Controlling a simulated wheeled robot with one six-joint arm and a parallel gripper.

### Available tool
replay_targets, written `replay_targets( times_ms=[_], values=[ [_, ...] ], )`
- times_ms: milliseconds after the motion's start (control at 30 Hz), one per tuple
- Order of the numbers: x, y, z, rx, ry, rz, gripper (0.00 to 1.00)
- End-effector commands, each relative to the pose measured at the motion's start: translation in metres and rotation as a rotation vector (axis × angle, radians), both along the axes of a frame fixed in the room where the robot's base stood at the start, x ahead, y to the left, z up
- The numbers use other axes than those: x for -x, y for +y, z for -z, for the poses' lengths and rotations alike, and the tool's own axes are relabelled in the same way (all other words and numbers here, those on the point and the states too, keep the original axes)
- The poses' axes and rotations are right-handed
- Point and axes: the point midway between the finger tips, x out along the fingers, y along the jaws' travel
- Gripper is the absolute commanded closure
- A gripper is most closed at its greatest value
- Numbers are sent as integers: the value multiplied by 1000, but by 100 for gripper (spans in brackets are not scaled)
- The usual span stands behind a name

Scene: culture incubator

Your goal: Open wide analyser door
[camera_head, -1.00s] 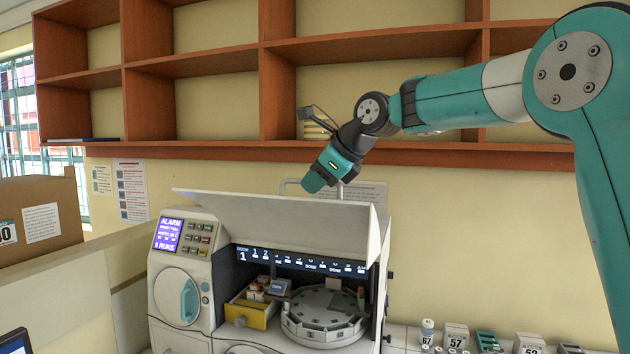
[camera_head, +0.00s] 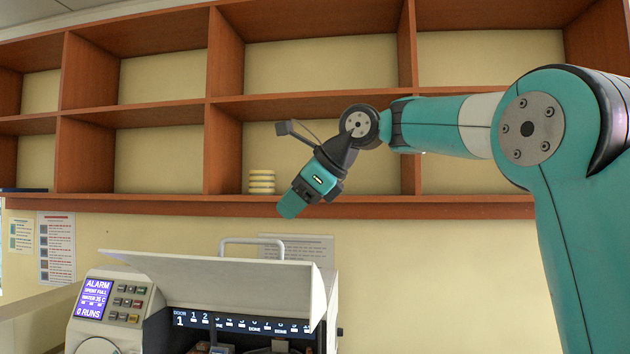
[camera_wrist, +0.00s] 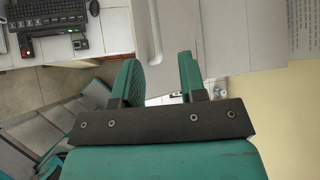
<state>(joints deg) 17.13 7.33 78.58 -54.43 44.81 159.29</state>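The wide analyser door (camera_head: 220,282) is a pale grey-white panel, raised and tilted above the analyser's dark opening. A white bar handle (camera_head: 252,240) stands up behind the door's upper edge. My gripper (camera_head: 290,207) points down and left, above and right of the handle in the head view, with no visible contact. In the wrist view, my gripper's two teal fingers (camera_wrist: 158,78) are apart with nothing between them. A pale bar that looks like the handle (camera_wrist: 155,30) shows beyond them, beside a grey panel. The analyser's lower interior is cut off.
The analyser's purple alarm screen (camera_head: 94,298) and buttons are left of the opening. A brown wall shelf (camera_head: 110,203) spans behind my gripper, with a stack of yellow-white discs (camera_head: 262,182) on it. A keyboard (camera_wrist: 48,14) shows at the wrist view's upper left.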

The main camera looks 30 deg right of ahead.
Motion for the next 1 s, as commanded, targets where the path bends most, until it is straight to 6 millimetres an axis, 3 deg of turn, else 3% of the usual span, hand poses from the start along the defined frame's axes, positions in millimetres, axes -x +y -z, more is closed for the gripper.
replay_targets(
  times_ms=[100, 333, 1000],
  values=[
    [17, -13, -22, 2, -2, 5, 62],
    [36, -25, -41, 2, 0, 1, 62],
    [41, -26, -43, 3, 2, -4, 62]
  ],
)
